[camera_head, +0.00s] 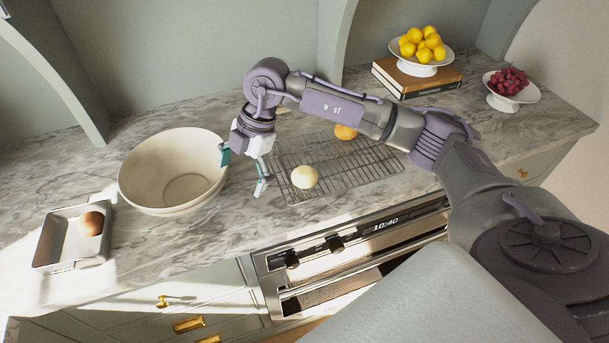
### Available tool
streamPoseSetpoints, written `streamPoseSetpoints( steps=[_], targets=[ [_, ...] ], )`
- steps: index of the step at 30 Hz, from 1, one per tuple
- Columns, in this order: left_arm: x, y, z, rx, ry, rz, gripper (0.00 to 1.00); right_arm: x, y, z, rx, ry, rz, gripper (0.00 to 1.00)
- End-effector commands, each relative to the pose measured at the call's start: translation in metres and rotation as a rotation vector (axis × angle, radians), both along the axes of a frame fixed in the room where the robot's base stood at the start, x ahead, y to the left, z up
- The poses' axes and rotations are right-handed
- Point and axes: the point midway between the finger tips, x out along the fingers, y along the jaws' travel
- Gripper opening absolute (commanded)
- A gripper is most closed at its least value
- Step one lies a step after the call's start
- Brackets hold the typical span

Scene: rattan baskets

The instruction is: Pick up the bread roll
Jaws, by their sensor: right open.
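A wire cooling rack (370,168) lies on the marble counter. A pale round roll (304,176) sits on its front left part, and a golden-orange roll (345,131) sits near its back edge, partly close behind my arm. A brown round roll (93,222) lies in a metal loaf tin (48,240) at the far left. My right gripper (243,171) is open and empty, its teal fingertips spread, between the large cream bowl (140,185) and the rack, left of the pale roll. My left gripper is not in view.
A fruit stand with lemons (423,44) stands on stacked books (400,88) at the back right, beside a dish of red grapes (510,80). An oven (350,250) is below the counter's front edge. Bare counter lies behind the bowl.

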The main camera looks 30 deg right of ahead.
Motion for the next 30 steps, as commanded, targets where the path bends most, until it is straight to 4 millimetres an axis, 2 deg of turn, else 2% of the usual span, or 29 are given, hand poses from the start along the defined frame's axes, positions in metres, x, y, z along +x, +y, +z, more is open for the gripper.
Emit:
streamPoseSetpoints(
  steps=[1, 3, 6, 9, 11, 21, 26, 30],
  targets=[
    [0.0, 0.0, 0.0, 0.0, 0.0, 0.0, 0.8, 0.009, -0.037, 0.006, -0.131, 0.02, -0.084, 0.98],
    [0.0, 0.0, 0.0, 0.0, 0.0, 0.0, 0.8, 0.013, -0.08, 0.015, -0.281, 0.049, -0.195, 0.98],
    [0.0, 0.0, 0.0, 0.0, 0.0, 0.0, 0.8, 0.014, -0.12, 0.027, -0.42, 0.075, -0.315, 0.98],
    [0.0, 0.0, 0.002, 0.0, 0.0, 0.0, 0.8, 0.013, -0.138, 0.03, -0.482, 0.089, -0.375, 0.98],
    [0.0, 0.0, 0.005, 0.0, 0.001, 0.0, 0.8, 0.012, -0.142, 0.025, -0.496, 0.094, -0.385, 0.98],
    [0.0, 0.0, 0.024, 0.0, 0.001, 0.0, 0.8, 0.011, -0.149, -0.037, -0.493, 0.094, -0.382, 0.98],
    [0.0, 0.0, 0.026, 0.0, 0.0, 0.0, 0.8, 0.011, -0.15, -0.05, -0.491, 0.091, -0.381, 0.98],
    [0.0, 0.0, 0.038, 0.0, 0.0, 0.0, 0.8, 0.009, -0.153, -0.06, -0.493, 0.095, -0.381, 0.98]
  ],
)
